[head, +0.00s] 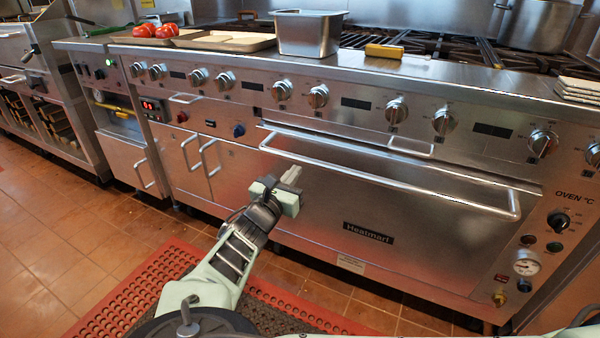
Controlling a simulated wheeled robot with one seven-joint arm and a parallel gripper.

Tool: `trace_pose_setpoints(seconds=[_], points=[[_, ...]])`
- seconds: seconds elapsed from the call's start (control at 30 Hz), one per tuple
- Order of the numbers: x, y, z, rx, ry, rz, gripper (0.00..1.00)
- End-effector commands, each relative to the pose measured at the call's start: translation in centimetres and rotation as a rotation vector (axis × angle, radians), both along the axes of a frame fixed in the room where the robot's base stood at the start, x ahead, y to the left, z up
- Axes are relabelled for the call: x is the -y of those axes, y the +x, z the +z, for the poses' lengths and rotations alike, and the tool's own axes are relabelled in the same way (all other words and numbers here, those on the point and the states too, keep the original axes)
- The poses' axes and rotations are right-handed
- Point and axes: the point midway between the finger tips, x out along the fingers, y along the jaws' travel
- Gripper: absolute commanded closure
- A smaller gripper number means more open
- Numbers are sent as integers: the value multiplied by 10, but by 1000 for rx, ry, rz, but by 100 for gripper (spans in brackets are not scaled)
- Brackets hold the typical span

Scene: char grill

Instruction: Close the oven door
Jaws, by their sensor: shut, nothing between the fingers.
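The oven door (330,205) is a wide stainless steel panel with a "Heatmart" label, at the centre right of the head view. Its long bar handle (390,178) runs across the top. The door's upper edge stands out a little from the front above it, so it looks slightly ajar; the exact gap is hard to tell. My gripper (292,175) is in front of the door's left part, below the handle's left end. Its fingers are together and hold nothing. I cannot tell whether they touch the door.
Control knobs (318,96) line the range front above the door. A steel pan (308,34), a tray (222,41) and tomatoes (166,30) stand on the top. Cabinets with handles (210,157) are to the left. A red mat (138,287) lies on the tiled floor, which is clear at left.

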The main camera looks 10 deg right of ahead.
Motion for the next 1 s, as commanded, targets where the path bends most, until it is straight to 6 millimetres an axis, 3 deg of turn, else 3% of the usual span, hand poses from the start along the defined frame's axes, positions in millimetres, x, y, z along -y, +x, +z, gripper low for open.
trace_pose_setpoints(seconds=[0.5, 0.7, 1.0], points=[[59, 81, 7, -1, 0, -1, 100], [69, 95, 10, -2, 0, 0, 100], [70, 97, 11, -3, -1, 1, 100]])
